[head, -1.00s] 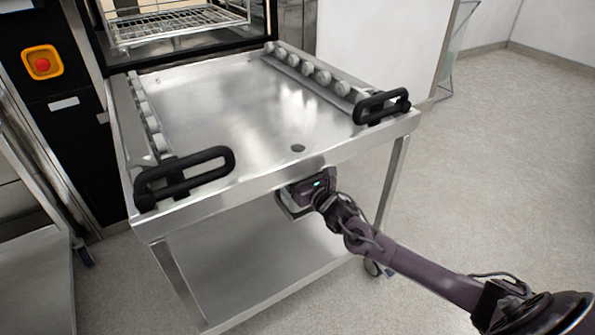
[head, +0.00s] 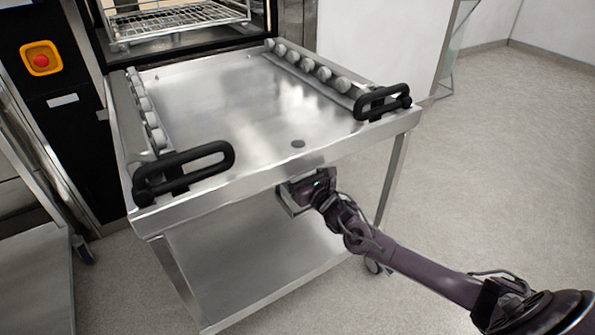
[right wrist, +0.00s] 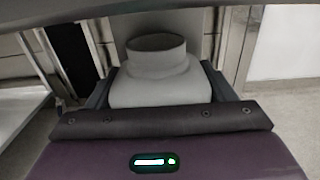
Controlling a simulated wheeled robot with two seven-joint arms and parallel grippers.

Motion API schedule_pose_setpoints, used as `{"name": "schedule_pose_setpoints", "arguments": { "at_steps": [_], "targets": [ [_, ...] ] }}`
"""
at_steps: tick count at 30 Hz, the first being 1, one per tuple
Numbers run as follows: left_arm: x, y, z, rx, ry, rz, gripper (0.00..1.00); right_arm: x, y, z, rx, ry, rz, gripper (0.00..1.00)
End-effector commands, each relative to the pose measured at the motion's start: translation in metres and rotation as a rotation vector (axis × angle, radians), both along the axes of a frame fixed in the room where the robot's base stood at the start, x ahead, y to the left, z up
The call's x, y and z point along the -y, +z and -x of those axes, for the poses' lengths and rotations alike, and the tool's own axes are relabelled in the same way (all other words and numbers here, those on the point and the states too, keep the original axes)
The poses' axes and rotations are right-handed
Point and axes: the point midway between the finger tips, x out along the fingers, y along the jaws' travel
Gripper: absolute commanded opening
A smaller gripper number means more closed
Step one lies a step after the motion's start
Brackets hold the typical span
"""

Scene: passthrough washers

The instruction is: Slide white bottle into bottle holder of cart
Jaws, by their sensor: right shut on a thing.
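The white bottle (right wrist: 158,82) shows pale grey in the right wrist view, with its open neck upward and its shoulders between the dark fingers. My right gripper (right wrist: 157,88) is shut on it. In the head view my right gripper (head: 300,190) is just below the front edge of the steel cart (head: 225,105). A small metal bracket (head: 288,203), seemingly the bottle holder, shows beside the gripper under that edge. The bottle is hidden in the head view, so I cannot tell how far it sits inside the holder. My left gripper is not in view.
Two black handles stand on the cart top, one at left (head: 185,172) and one at right (head: 383,101). A lower shelf (head: 245,265) lies beneath. An open machine with a wire rack (head: 175,20) stands behind. The floor (head: 490,170) at right is clear.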

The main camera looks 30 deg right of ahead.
Motion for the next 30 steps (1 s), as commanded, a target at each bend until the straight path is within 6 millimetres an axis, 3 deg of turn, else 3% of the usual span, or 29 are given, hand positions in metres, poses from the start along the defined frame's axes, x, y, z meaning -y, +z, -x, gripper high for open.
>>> {"name": "schedule_pose_setpoints", "arguments": {
  "at_steps": [1, 6, 17, 24, 30],
  "targets": [
    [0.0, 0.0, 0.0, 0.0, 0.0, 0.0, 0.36, 0.0, 0.0, 0.0, 0.001, 0.0, 0.0, 0.8],
    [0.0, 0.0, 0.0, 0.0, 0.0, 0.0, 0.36, 0.0, 0.0, 0.0, 0.0, 0.0, 0.0, 1.0],
    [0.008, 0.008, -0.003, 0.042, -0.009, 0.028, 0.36, 0.0, 0.0, 0.002, -0.002, 0.0, 0.001, 1.0],
    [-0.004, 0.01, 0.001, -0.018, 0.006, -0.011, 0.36, 0.004, 0.0, 0.047, -0.006, 0.001, 0.002, 1.0],
    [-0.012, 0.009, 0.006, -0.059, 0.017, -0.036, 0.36, 0.006, 0.0, 0.072, -0.003, 0.0, 0.001, 1.0]
  ]
}}
